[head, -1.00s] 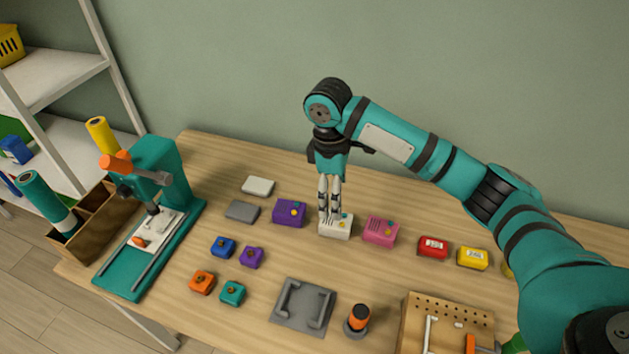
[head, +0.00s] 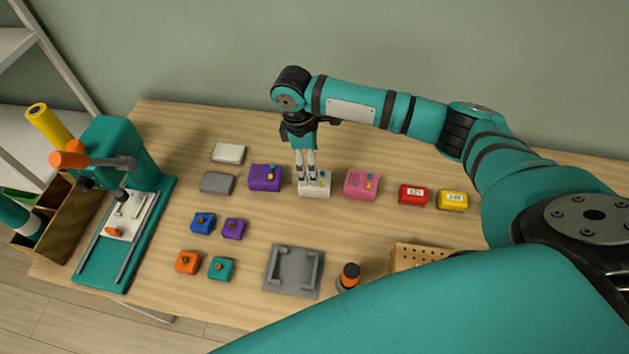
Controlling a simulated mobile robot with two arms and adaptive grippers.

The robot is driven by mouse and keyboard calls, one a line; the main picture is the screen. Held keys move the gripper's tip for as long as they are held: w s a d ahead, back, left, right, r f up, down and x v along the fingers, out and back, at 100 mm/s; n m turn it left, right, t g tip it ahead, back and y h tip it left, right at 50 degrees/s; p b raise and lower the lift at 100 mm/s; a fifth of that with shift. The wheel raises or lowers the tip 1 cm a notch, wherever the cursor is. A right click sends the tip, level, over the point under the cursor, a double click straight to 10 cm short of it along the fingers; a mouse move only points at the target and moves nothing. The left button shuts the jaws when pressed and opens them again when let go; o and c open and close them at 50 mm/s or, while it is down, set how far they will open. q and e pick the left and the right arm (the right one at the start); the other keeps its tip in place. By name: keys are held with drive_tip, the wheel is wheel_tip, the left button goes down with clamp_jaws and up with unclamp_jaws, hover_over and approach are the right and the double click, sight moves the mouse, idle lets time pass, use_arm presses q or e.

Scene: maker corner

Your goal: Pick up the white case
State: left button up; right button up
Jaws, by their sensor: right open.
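The white case (head: 316,190) is a small box with coloured details on top. It sits on the wooden table in a row between a purple case (head: 262,179) and a pink case (head: 361,185). My right gripper (head: 307,180) points straight down at the white case, its fingertips at the case's top and far side. The gripper is open, with its fingers only a little apart. The fingers hide part of the case, and I cannot tell whether they touch it. My left gripper is not in view.
Flat white (head: 229,153) and grey (head: 217,183) pieces lie left of the row. Red (head: 412,195) and yellow (head: 452,201) boxes stand right. Several small knobbed blocks and a grey fixture (head: 271,271) lie in front. A teal press (head: 120,150) stands at left.

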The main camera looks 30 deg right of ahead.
drive_tip(key=shift+s+f, duration=0.2)
drive_tip(key=shift+f, duration=0.3)
drive_tip(key=shift+s+d+f+p, duration=0.1)
drive_tip(key=shift+s+f+p, duration=0.15)
drive_tip(key=shift+f, duration=0.9)
drive_tip(key=shift+s+f+p, duration=0.15)
drive_tip(key=shift+f+p, duration=0.1)
drive_tip(key=shift+f, duration=0.9)
drive_tip(key=c, duration=1.3)
drive_tip(key=shift+r, duration=0.1)
